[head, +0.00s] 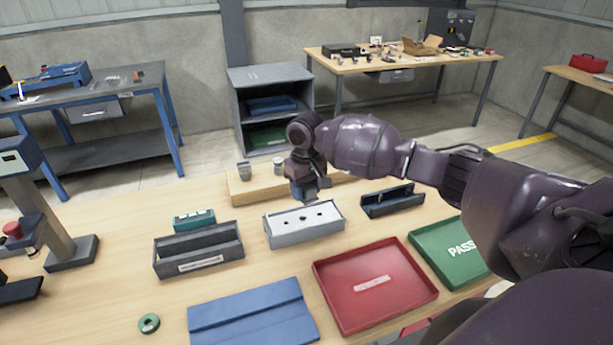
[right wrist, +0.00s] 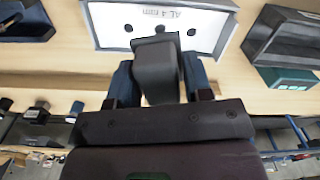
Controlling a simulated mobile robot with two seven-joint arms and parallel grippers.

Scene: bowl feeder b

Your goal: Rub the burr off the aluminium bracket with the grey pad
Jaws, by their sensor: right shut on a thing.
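The aluminium bracket (head: 304,226) is a light grey, flanged piece with dark holes on the table in the middle of the head view. In the right wrist view the bracket (right wrist: 105,22) shows at the top, marked "AL 4 mm". My right gripper (head: 308,193) is at the bracket's far side. It is shut on a grey block, which I take for the grey pad (right wrist: 157,72). The pad's end overlaps the bracket's edge in the wrist view; I cannot tell whether they touch. I cannot make out the burr clearly. My left gripper is out of view.
A dark grey bin (head: 198,250) and a teal box (head: 194,219) stand left of the bracket. A black holder (head: 392,201) is right of it. A red tray (head: 330,290), green PASS tray (head: 440,245), blue mat (head: 250,315) and green ring (head: 149,323) lie nearer.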

